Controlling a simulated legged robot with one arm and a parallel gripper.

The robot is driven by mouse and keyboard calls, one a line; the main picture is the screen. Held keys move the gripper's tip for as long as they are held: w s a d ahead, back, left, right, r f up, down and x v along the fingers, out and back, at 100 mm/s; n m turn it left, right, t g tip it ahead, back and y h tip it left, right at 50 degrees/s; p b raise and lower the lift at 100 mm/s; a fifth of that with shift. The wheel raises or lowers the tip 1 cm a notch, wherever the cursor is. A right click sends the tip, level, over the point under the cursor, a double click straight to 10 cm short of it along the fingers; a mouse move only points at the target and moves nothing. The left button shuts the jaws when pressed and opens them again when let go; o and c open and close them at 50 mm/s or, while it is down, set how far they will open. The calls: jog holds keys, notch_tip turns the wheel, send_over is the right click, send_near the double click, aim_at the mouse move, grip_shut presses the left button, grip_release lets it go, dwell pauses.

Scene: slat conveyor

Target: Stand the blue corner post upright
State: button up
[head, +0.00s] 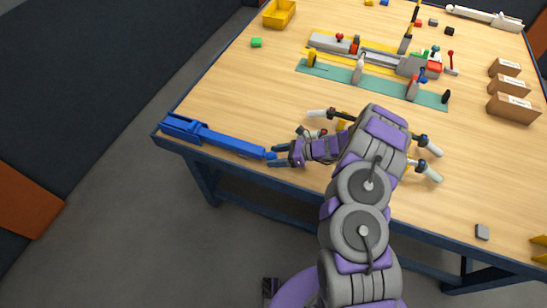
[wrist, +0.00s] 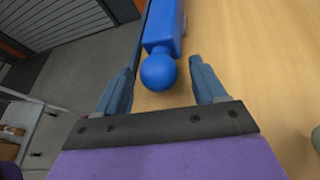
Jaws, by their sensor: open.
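The blue corner post (head: 220,139) lies on its side along the near left edge of the wooden table. Its wide base block is at the left corner, and its rounded knob end points right toward my gripper (head: 280,157). In the wrist view, the post (wrist: 162,38) runs away from me and its ball end (wrist: 158,72) sits between the tips of my open gripper (wrist: 165,80). The fingers stand on either side with visible gaps, so nothing is held. The far base is cut off in the wrist view.
The wooden table (head: 250,90) has a raised dark edge beside the post. Brown boxes (head: 513,107) are at the right, a yellow bin (head: 279,13) at the back left. Table behind the post is clear.

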aim_at(267, 157)
jog(key=x, duration=0.3)
jog(key=shift+a, duration=0.35)
jog(key=shift+v, duration=1.1)
jog(key=shift+d+f, duration=0.15)
jog(key=shift+d, duration=0.1)
jog(key=shift+c, duration=1.3)
jog(key=shift+a, duration=0.75)
jog(key=c, duration=0.5)
jog(key=shift+d+f, duration=0.1)
grip_shut()
jog(key=shift+s, duration=0.1)
